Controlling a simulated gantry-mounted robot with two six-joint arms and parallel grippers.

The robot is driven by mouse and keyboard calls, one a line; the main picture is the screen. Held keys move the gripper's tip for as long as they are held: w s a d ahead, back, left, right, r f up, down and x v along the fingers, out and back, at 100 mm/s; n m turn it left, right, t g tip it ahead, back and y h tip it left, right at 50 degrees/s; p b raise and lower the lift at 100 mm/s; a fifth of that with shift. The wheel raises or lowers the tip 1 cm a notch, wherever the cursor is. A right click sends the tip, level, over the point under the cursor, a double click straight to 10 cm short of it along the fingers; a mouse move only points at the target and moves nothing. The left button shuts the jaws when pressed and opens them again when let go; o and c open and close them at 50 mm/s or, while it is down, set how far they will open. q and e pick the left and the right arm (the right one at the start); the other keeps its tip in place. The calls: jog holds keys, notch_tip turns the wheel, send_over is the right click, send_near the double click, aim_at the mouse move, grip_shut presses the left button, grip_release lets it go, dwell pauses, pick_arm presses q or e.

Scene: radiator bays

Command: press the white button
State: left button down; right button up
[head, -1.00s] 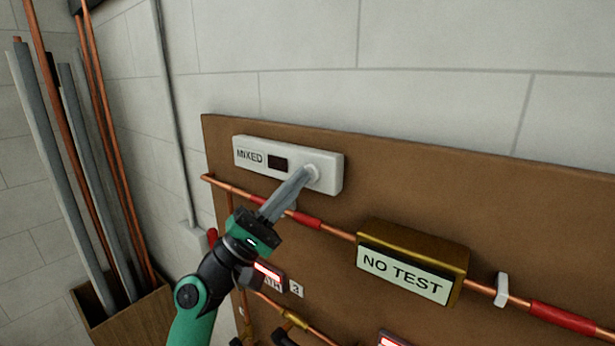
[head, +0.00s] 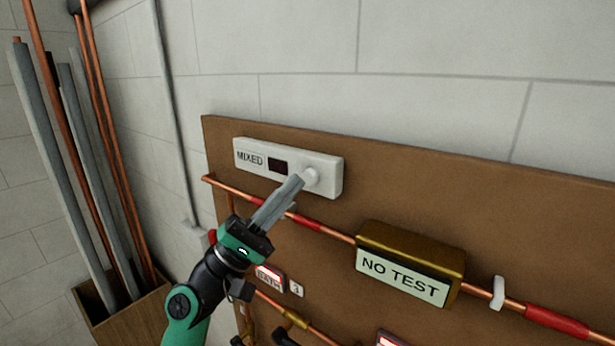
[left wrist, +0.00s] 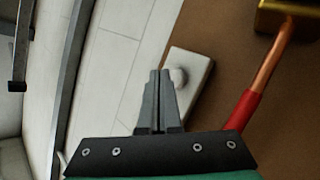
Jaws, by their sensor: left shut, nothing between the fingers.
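The white button (head: 311,177) is a round knob at the right end of a white box (head: 327,186) labelled MIXED, fixed near the top left of the brown board. My left gripper (head: 297,181) is shut and empty, its fingertips just left of and below the button. I cannot tell whether they touch it. In the left wrist view the shut fingers (left wrist: 159,75) point up beside the button (left wrist: 179,77), which shows just right of the tips. My right gripper is not in view.
A copper pipe (head: 336,232) with red sleeves runs below the box. A brass NO TEST box (head: 428,246) stands out from the brown board (head: 500,200) at right. A wooden bin (head: 137,317) of pipes stands at left. Open wall lies above.

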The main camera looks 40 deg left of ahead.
pick_arm(q)
jog(key=s+p, duration=0.2)
jog(key=s, duration=0.3)
jog(key=shift+d+p, duration=0.2)
jog(key=shift+p, duration=0.15)
dwell(0.6)
